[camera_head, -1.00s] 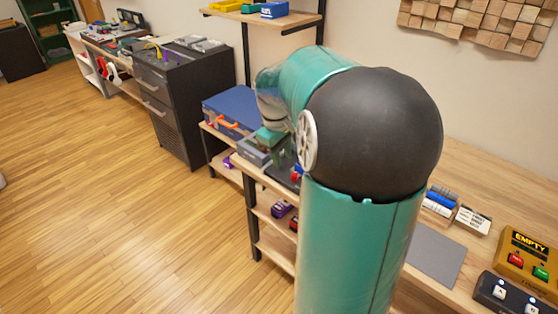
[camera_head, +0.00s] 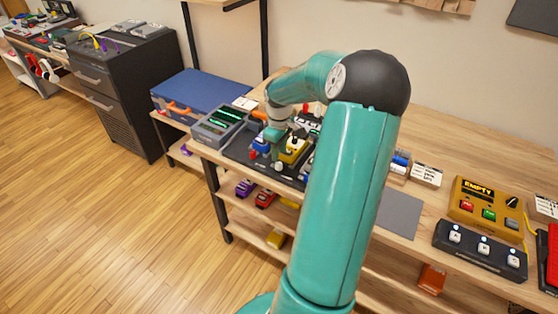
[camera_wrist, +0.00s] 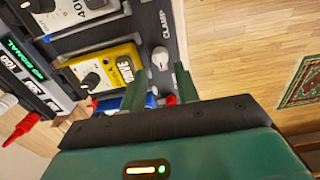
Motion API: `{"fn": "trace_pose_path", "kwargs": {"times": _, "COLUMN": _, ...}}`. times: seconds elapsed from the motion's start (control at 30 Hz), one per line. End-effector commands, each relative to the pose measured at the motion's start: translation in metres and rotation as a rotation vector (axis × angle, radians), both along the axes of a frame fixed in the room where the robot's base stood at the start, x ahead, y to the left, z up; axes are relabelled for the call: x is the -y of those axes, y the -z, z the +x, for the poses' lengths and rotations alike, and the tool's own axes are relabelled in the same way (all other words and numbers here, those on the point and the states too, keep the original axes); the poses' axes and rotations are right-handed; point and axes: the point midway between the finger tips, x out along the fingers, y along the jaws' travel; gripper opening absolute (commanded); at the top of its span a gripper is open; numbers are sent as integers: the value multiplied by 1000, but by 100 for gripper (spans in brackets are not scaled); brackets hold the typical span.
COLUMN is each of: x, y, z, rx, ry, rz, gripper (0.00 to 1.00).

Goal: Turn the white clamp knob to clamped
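The white clamp knob (camera_wrist: 159,58) shows in the wrist view on the dark strip of the pedalboard (camera_wrist: 150,15), beside the printed word CLAMP. A small pale spot at the board's front edge in the head view may be the same knob. My gripper (camera_wrist: 160,88) is open, with its two green fingers apart. The knob appears in the picture just beyond the fingertips and between their lines; I see no contact. In the head view my gripper (camera_head: 275,133) is over the board, its fingers hard to make out.
A yellow pedal (camera_wrist: 104,68) sits left of the knob in the wrist view. A blue pedal (camera_head: 262,142) and a grey tester (camera_head: 218,123) are near my gripper. A blue case (camera_head: 205,94) stands farther left. Open floor (camera_head: 130,230) lies in front of the bench.

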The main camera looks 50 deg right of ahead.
Motion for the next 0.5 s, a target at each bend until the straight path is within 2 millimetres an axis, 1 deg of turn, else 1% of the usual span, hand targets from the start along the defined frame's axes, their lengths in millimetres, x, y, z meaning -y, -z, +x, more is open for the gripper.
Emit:
{"fn": "trace_pose_path", "kwargs": {"times": 0.03, "x": -1, "y": 11, "z": 0, "rx": -2, "ry": -2, "rz": 4, "gripper": 31}}
{"fn": "trace_pose_path", "kwargs": {"times": 0.2, "x": 0, "y": 36, "z": 0, "rx": 0, "ry": -1, "rz": 2, "gripper": 31}}
{"fn": "trace_pose_path", "kwargs": {"times": 0.33, "x": 0, "y": 46, "z": 0, "rx": 0, "ry": 0, "rz": 1, "gripper": 31}}
{"fn": "trace_pose_path", "kwargs": {"times": 0.5, "x": 0, "y": 49, "z": 0, "rx": 0, "ry": 0, "rz": -1, "gripper": 31}}
